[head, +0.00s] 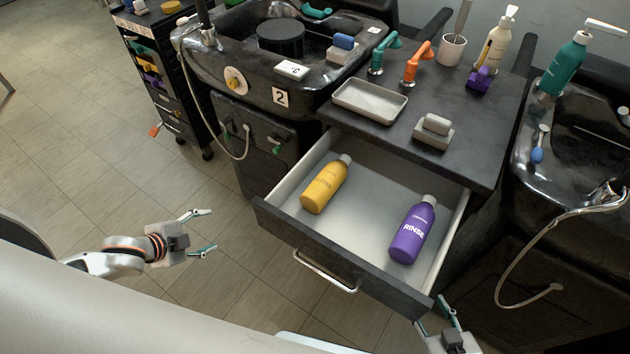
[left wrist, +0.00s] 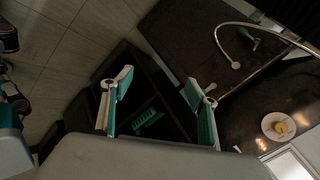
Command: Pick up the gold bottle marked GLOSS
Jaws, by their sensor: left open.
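The gold bottle (head: 324,186) lies on its side in the left part of the open drawer (head: 360,164), its grey cap toward the back. Its label is too small to read. A purple bottle marked RINSE (head: 412,231) lies in the same drawer to its right. My left gripper (head: 213,230) is open and empty, over the floor left of the drawer and apart from it. Its spread fingers also show in the left wrist view (left wrist: 156,86), with no bottle there. My right gripper (head: 434,318) shows only partly at the drawer's front right corner; its jaw state is unclear.
The drawer's front has a metal handle (head: 325,271). The countertop above holds a metal tray (head: 369,101), a soap dish (head: 433,133) and several other items. A basin marked 2 (head: 280,97) stands behind left, a black trolley (head: 170,85) farther left. Floor is clear around my left gripper.

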